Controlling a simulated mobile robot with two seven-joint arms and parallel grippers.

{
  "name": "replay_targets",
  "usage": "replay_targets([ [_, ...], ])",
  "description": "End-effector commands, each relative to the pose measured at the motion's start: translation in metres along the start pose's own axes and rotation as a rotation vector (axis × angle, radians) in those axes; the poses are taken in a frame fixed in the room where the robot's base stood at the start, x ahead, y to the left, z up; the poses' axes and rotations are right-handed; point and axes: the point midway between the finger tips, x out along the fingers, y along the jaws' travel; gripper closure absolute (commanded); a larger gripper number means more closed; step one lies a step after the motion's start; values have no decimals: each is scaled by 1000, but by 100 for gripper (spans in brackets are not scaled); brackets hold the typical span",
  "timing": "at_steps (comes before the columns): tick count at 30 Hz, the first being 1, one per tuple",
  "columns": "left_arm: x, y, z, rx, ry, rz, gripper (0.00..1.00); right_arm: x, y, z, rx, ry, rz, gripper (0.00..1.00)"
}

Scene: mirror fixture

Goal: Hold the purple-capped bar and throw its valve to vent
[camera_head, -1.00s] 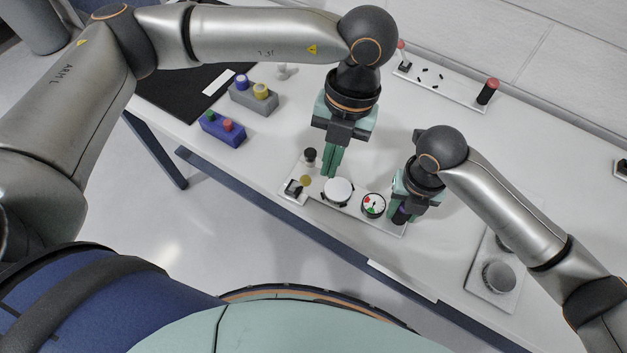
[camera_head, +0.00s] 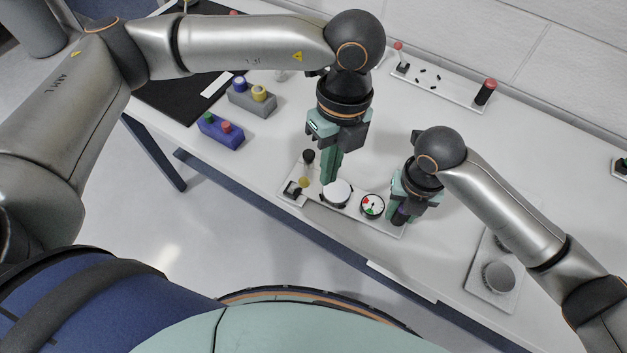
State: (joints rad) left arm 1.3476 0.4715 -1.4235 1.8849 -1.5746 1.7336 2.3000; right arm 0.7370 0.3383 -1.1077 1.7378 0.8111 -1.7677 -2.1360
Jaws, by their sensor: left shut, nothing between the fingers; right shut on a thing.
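A pale fixture plate (camera_head: 321,207) lies along the table's front edge. It bears a black-capped lever (camera_head: 308,157), a yellow knob (camera_head: 304,182), a small black switch (camera_head: 291,189), a white round disc (camera_head: 337,193) and a round gauge (camera_head: 372,206) with red and green marks. The purple-capped bar (camera_head: 398,217) is at the plate's right end, mostly hidden by my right gripper (camera_head: 400,207), which is shut on it. My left gripper (camera_head: 328,181) points down, shut and empty, its tips just behind the white disc and right of the black-capped lever. I cannot tell whether it touches the disc.
A blue box (camera_head: 221,131) and a grey box (camera_head: 252,99) with coloured knobs stand at the left. A panel (camera_head: 440,85) with red-topped posts lies at the back. A plate with grey round knobs (camera_head: 498,277) is at the right.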

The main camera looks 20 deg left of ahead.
Motion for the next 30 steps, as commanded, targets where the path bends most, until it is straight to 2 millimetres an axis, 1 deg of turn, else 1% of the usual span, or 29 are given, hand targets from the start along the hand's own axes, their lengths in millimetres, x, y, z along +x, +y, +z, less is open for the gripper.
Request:
replay_targets([
  [5,14,0,0,0,0,3,100,-1,1,1,0,-3,3,100],
  [8,32,1,0,1,1,5,100,-1,1,1,0,-3,3,100],
  [18,104,1,0,1,1,5,100,-1,1,1,-1,-3,3,100],
  [19,98,0,8,-4,-2,-1,100,-2,1,1,-1,-3,3,100],
  [21,94,0,19,-4,-3,-2,100,-1,1,1,0,-3,3,100],
  [24,90,0,30,-2,-2,0,100,-1,1,1,0,-3,3,100],
  [30,87,0,38,1,-1,0,100,-1,1,1,-1,-2,3,100],
])
